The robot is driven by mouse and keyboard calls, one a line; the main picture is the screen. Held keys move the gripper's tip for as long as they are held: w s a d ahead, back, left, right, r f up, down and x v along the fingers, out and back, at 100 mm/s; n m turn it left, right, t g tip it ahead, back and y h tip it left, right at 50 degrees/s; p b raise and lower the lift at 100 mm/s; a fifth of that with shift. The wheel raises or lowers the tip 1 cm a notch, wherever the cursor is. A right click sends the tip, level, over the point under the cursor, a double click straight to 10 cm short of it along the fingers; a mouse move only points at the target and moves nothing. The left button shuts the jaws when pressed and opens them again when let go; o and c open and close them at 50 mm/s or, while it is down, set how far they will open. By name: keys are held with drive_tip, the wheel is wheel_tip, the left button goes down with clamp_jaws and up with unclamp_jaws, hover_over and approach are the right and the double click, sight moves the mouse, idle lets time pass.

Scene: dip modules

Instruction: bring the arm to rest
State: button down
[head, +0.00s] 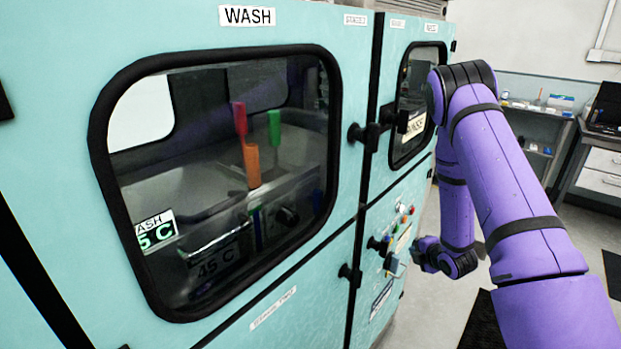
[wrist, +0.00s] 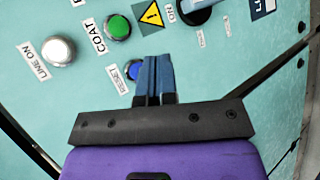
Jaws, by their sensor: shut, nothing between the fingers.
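My arm (head: 515,185) is purple with black joint bands and reaches in from the right in the head view. It bends at an elbow and its forearm hangs down. My gripper (head: 393,263) is low beside the teal cabinet's control panel. In the wrist view my gripper (wrist: 153,62) shows two blue fingers pressed together with nothing between them. The fingertips point at the panel, close to the blue reset button (wrist: 133,70). I cannot tell whether they touch the panel.
The teal cabinet (head: 50,80) has a WASH window with red, orange and green handles behind the glass. The panel carries a green COAT button (wrist: 118,27), a white LINE ON button (wrist: 58,48) and a black knob (wrist: 197,10). Open floor (head: 430,300) lies right of the cabinet.

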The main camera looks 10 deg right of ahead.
drive_tip(key=s+a+r+m+g+h, duration=0.1)
drive_tip(key=a+r+m, duration=0.15)
drive_tip(key=r, duration=0.65)
drive_tip(key=s+a+r+m+g+h, duration=0.15)
drive_tip(key=r+m, duration=0.25)
drive_tip(key=r, duration=0.6)
drive_tip(key=s+a+r+m, duration=0.15)
drive_tip(key=r+m, duration=0.25)
drive_tip(key=r, duration=0.5)
drive_tip(key=s+a+r+m+g, duration=0.1)
drive_tip(key=s+a+r+m, duration=0.2)
drive_tip(key=s, duration=0.6)
drive_tip(key=s+a+r+m+g+y, duration=0.1)
drive_tip(key=s+a+r+m, duration=0.2)
drive_tip(key=s+r, duration=0.4)
drive_tip(key=s+a+r+m+g, duration=0.2)
drive_tip(key=s+a+r, duration=0.3)
drive_tip(key=s, duration=0.8)
drive_tip(key=shift+a+m+y, duration=0.2)
drive_tip(key=shift+m+y, duration=0.15)
drive_tip(key=shift+m, duration=0.4)
